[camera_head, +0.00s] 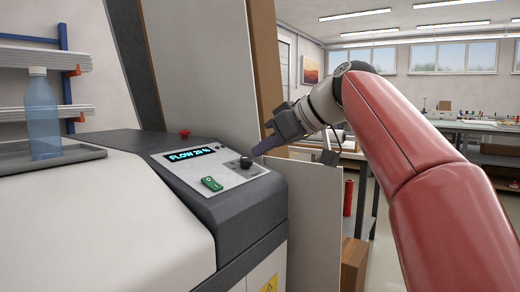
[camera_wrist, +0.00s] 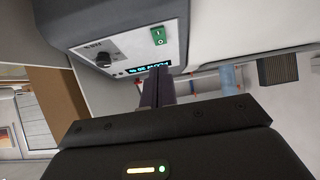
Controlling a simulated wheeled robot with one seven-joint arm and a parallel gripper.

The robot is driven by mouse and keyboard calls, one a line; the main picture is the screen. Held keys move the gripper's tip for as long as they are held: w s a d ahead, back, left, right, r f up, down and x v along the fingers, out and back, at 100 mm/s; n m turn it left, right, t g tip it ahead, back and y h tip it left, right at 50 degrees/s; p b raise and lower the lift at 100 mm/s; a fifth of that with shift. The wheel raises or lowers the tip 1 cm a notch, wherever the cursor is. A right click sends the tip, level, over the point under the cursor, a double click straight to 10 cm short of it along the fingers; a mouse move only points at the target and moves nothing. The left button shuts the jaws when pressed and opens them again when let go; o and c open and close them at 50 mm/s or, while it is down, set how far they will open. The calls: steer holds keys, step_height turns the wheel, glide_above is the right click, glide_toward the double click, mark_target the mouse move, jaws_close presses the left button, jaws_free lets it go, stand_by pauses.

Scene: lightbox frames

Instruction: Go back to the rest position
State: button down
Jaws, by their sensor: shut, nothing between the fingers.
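My gripper (camera_head: 264,147) is shut and empty at the end of my red arm. In the head view it is just right of the machine's control panel (camera_head: 212,172), close to the black knob (camera_head: 246,162). I cannot tell from the head view whether it touches the knob. In the wrist view the closed fingers (camera_wrist: 158,88) point toward the panel, and the knob (camera_wrist: 103,59) stands apart from them, to their left. The panel display reads "FLOW 20 %". A green switch (camera_head: 212,184) sits below the display.
A red button (camera_head: 184,133) stands on the machine's top. A blue bottle (camera_head: 42,115) stands on a grey tray (camera_head: 85,154) at left. Tall boards (camera_head: 200,60) rise behind the panel. A workbench (camera_head: 470,125) is at the far right. A red cylinder (camera_head: 348,196) stands beyond my arm.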

steer(key=s+d+f+m+h, duration=0.3)
steer(key=s+f, duration=0.5)
steer(key=f, duration=0.3)
steer(key=s+d+f+m+h, duration=0.3)
steer(key=s+f, duration=0.6)
steer(key=f, duration=0.3)
steer(key=s+d+f+m+g+h, duration=0.1)
steer(key=s+d+f+m, duration=0.3)
steer(key=s+f, duration=0.4)
step_height(320, 180, down, 4)
steer(key=shift+s+d+r+h, duration=0.2)
steer(key=shift+s+d+h, duration=0.1)
steer(key=shift+h, duration=0.6)
